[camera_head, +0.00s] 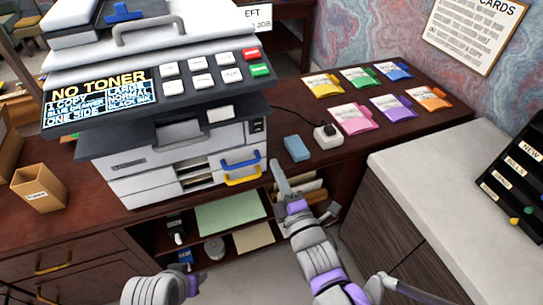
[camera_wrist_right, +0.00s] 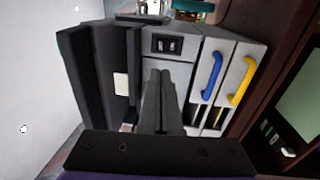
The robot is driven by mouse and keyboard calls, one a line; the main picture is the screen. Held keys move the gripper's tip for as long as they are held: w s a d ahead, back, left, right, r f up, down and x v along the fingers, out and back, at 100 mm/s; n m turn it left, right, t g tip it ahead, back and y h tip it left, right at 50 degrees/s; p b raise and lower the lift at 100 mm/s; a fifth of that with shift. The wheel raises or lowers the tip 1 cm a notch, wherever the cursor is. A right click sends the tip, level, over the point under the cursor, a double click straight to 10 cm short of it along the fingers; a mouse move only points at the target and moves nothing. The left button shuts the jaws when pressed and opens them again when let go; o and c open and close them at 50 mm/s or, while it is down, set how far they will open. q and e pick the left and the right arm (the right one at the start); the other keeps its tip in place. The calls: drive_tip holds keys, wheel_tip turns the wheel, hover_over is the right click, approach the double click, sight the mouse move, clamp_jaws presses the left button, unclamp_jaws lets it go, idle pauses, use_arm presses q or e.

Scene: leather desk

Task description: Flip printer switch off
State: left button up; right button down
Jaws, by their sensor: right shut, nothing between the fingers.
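The white and grey printer (camera_head: 150,158) stands on the dark desk, its screen reading "NO TONER". Its small black switch panel (camera_head: 257,126) is at the upper right of its front. In the right wrist view the switch (camera_wrist_right: 167,45) sits in a dark recess just beyond my fingertips, with a gap that I cannot judge exactly. My right gripper (camera_head: 274,164) is shut and empty, pointing up toward the printer's right front, below the switch. It also shows in the wrist view (camera_wrist_right: 160,73).
Blue (camera_head: 240,161) and yellow (camera_head: 243,177) drawer handles stick out left of my right gripper. A blue block (camera_head: 297,148) and a white box (camera_head: 328,136) lie on the desk to the right. Several colored packets lie farther right. An open shelf (camera_head: 180,255) is below.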

sight(256, 123)
drive_tip(key=x, duration=1.2)
drive_tip(key=shift+w+a, duration=0.1)
drive_tip(key=shift+w, duration=0.2)
drive_tip(key=shift+w+r, duration=0.15)
drive_tip(key=shift+r, duration=0.05)
drive_tip(key=shift+p, duration=0.3)
